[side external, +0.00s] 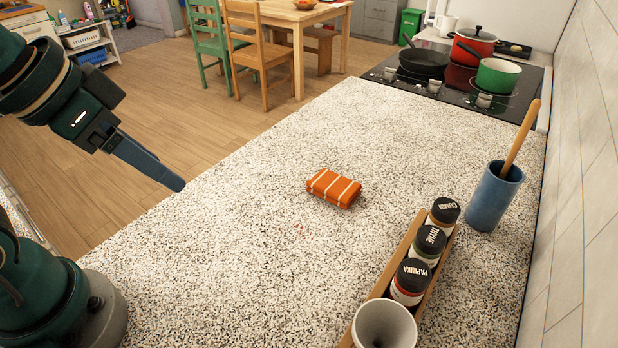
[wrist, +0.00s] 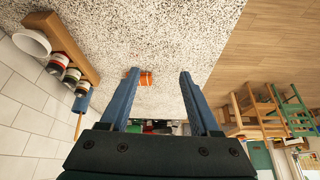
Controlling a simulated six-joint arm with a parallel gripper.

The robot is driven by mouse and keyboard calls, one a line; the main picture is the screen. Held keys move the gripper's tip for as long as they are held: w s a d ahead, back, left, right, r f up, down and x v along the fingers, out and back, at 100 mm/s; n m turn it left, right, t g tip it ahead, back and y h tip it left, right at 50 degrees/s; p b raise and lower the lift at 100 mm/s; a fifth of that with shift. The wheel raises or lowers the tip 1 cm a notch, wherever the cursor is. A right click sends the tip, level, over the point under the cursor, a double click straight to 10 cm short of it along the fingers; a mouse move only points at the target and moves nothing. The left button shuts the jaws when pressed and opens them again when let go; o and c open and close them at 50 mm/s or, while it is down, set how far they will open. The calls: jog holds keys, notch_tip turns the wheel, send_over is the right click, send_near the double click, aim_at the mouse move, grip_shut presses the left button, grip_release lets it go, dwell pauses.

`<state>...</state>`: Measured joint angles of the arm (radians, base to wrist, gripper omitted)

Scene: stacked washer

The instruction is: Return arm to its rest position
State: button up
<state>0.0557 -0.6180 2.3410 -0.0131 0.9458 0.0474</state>
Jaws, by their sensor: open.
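My gripper (side external: 150,162) is at the left in the side view, raised over the left edge of the speckled counter (side external: 240,250). In the wrist view my gripper (wrist: 155,80) shows two blue fingers well apart with nothing held between them. An orange folded cloth with pale stripes (side external: 334,188) lies on the middle of the counter, apart from the gripper. In the wrist view the cloth (wrist: 145,79) appears between the fingers but farther off, partly hidden near the left finger.
A wooden rack (side external: 403,250) holds several spice jars and a white cup (side external: 384,325) at the front right. A blue crock (side external: 494,197) with a wooden handle stands by the tiled wall. Pots and a pan (side external: 424,61) sit on the stove at the back. The counter's left part is clear.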

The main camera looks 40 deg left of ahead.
jog(key=shift+s+a+f+n, duration=0.3)
jog(key=shift+s+a+f, duration=0.05)
jog(key=shift+s+f, duration=0.15)
jog(key=shift+s+a+f+n, duration=0.3)
jog(key=shift+s+f, duration=0.15)
jog(key=shift+f, duration=0.05)
